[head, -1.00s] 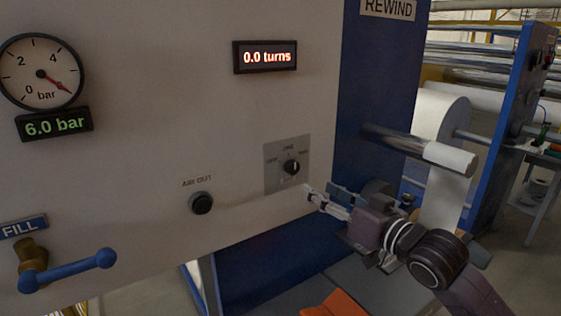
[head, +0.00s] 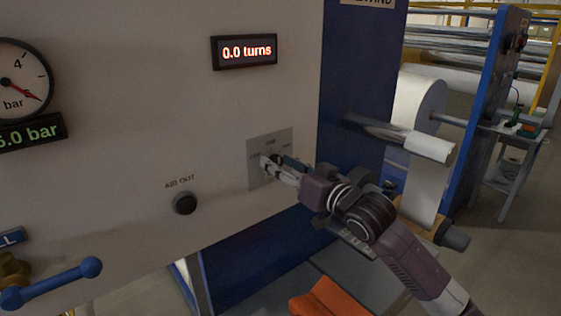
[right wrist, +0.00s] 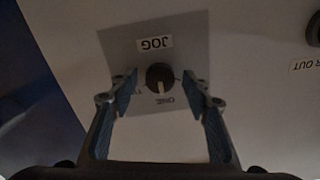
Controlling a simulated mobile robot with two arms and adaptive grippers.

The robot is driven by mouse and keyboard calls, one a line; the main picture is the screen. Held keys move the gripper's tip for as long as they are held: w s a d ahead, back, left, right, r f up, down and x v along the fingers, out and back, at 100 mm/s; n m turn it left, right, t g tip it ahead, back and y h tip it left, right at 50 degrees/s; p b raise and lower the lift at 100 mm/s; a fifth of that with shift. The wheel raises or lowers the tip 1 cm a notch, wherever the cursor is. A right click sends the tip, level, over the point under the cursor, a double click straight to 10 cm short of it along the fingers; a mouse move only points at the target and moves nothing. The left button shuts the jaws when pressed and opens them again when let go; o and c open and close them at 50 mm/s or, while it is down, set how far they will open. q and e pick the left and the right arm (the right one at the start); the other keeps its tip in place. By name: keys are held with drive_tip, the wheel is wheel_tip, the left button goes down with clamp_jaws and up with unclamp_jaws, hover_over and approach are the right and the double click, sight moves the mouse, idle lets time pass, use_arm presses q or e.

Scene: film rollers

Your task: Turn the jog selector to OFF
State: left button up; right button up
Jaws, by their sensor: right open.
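The jog selector is a round black knob (right wrist: 159,77) on a grey plate (head: 257,180) of the white panel. In the right wrist view the plate appears upside down, with a JOG label (right wrist: 154,43) and ONE lettering. The knob's light mark points down in that picture, towards the ONE side. My right gripper (head: 274,168) is open in front of the plate, and its fingers partly hide the knob in the head view. In the right wrist view its two fingertips (right wrist: 160,76) stand on either side of the knob, with gaps visible. My left gripper is not in view.
The AIR OUT button (head: 185,203) is left of the plate and lower. A turns display (head: 244,51) reads 0.0 above it. A blue lever (head: 50,285) sticks out at the lower left. A metal roller (head: 385,133) is at the right.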

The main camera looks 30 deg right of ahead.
drive_tip(key=c, duration=1.2)
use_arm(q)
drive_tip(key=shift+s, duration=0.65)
use_arm(e)
drive_tip(key=shift+o, duration=0.2)
drive_tip(key=n+p, duration=0.1)
drive_tip(key=n, duration=0.5)
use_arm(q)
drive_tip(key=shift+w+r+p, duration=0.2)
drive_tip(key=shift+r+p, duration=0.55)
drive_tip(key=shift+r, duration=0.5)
use_arm(e)
drive_tip(key=n, duration=0.5)
drive_tip(key=shift+a+n, duration=0.1)
drive_tip(key=shift+n, duration=0.3)
